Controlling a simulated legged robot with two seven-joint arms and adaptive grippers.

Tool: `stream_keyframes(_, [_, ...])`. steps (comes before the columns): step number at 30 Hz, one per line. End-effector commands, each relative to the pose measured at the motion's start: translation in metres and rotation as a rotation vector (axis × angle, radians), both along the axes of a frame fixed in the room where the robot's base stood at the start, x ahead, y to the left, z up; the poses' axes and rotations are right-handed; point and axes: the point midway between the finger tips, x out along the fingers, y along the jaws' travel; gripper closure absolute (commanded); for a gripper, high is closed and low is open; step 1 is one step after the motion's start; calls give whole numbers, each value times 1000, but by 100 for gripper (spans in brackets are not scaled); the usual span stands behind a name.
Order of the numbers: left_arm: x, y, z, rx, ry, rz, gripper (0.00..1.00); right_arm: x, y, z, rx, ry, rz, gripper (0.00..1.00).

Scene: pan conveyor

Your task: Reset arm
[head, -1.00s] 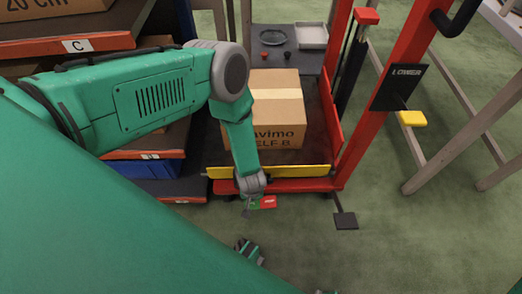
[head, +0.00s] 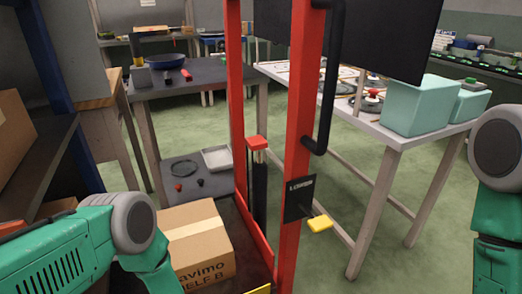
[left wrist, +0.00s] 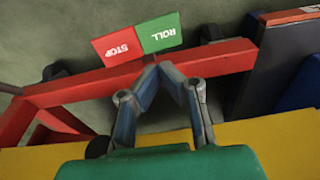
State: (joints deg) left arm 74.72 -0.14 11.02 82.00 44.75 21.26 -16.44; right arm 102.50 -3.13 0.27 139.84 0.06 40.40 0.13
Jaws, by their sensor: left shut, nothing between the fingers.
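My left gripper (left wrist: 158,66) shows in the left wrist view with its fingertips together and nothing between them. Its tips are in front of a red bar (left wrist: 220,58), close to a red STOP tab (left wrist: 118,46) and a green ROLL tab (left wrist: 160,33). I cannot tell if they touch. In the head view my left arm comes in at the lower left, with its gripper below the picture. My right arm is at the right edge; its gripper is out of view.
A cardboard box (head: 196,245) sits on the red-framed cart (head: 300,150) beside my left arm. A yellow pedal-like piece (head: 320,224) sticks out by the LOWER plate (head: 299,198). Teal boxes (head: 420,104) stand on a table at right.

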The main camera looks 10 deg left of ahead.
Motion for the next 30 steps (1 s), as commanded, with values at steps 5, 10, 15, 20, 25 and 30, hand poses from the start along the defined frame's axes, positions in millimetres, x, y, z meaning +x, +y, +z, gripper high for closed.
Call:
stream_keyframes(5, [-23, 11, 60, 35, 18, -123, 100, 0, 0, 28, 0, 0, 0, 100])
stream_keyframes(10, [-71, 32, 169, 63, 44, -340, 100, 1, 0, 71, 0, -1, 0, 100])
stream_keyframes(15, [-122, 44, 268, 35, 70, -501, 100, 1, 0, 103, 0, -1, 0, 100])
stream_keyframes(20, [-154, 47, 322, -3, 90, -568, 100, 1, 0, 117, 0, 0, 0, 100])
stream_keyframes(25, [-165, 46, 337, -22, 96, -589, 100, 0, 0, 119, 0, 0, 0, 100])
stream_keyframes(30, [-166, 46, 336, -22, 96, -589, 100, 0, 0, 118, 0, 0, 0, 100])
